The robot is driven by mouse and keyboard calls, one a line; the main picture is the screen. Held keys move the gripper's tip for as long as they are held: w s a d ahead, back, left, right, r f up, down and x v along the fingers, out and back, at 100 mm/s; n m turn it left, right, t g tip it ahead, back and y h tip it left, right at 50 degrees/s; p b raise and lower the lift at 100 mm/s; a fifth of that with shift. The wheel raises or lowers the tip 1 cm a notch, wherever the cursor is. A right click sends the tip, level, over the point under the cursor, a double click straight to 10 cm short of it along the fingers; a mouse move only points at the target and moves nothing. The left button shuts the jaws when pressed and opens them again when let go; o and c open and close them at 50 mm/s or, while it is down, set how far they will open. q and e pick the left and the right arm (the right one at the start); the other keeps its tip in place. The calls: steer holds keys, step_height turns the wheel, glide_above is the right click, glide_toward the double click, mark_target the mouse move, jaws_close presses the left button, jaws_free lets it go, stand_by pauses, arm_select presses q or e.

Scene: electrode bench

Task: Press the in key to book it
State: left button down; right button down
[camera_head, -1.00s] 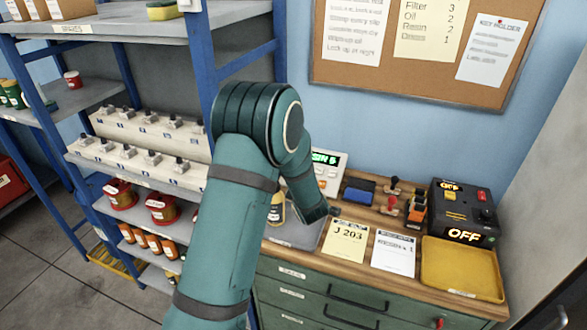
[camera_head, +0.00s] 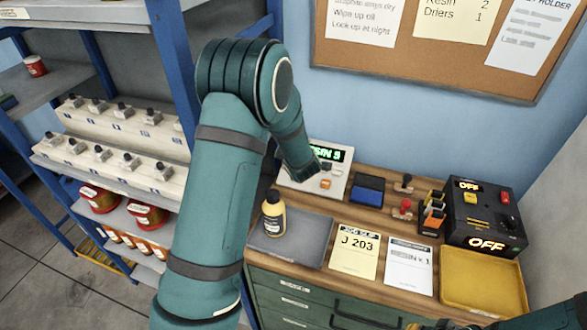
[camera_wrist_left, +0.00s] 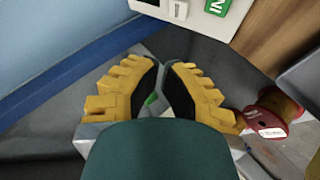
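The booking terminal (camera_head: 337,190) is a pale sloped box at the back of the bench. The yellow fingers are closed to a thin gap with nothing seen held. In the head view my left gripper is hidden. A dark and yellow part at the bottom edge may be my right gripper (camera_head: 440,325).
A yellow-labelled bottle (camera_head: 273,216) stands on a grey tray (camera_head: 310,243). Job slip (camera_head: 355,252), white sheet (camera_head: 409,264), blue pad (camera_head: 368,190), stamps (camera_head: 404,206), black OFF box (camera_head: 485,218) and yellow tray (camera_head: 484,285) fill the bench. Blue-framed shelving (camera_head: 172,60) stands left.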

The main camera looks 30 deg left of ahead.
arm_select(q)
steer(key=shift+w+a, duration=0.2)
steer(key=shift+w, duration=0.05)
steer(key=shift+s+r, duration=0.1)
steer(key=w+f+b, duration=0.1)
steer(key=f, duration=0.1)
steer(key=f+b, duration=0.2)
steer(key=w+f+b, duration=0.1)
steer(key=f, duration=0.1)
steer(key=shift+w+a+f+b, duration=0.3)
steer(key=shift+f, duration=0.05)
steer(key=shift+w+f+b, duration=0.35)
steer(key=shift+f+b, duration=0.2)
steer(key=shift+f, duration=0.2)
steer(key=shift+f, duration=0.15)
stand_by(0.8)
steer(key=shift+w+a+f+b, duration=0.1)
steer(key=shift+w+f+b, duration=0.15)
steer(key=shift+b, duration=0.15)
steer(key=shift+f+b, duration=0.3)
steer(key=shift+f, duration=0.1)
stand_by(0.6)
steer(key=shift+r, duration=0.15)
steer(key=shift+s+r+p, duration=0.25)
steer(key=shift+r+p, duration=0.2)
steer(key=shift+r, duration=0.2)
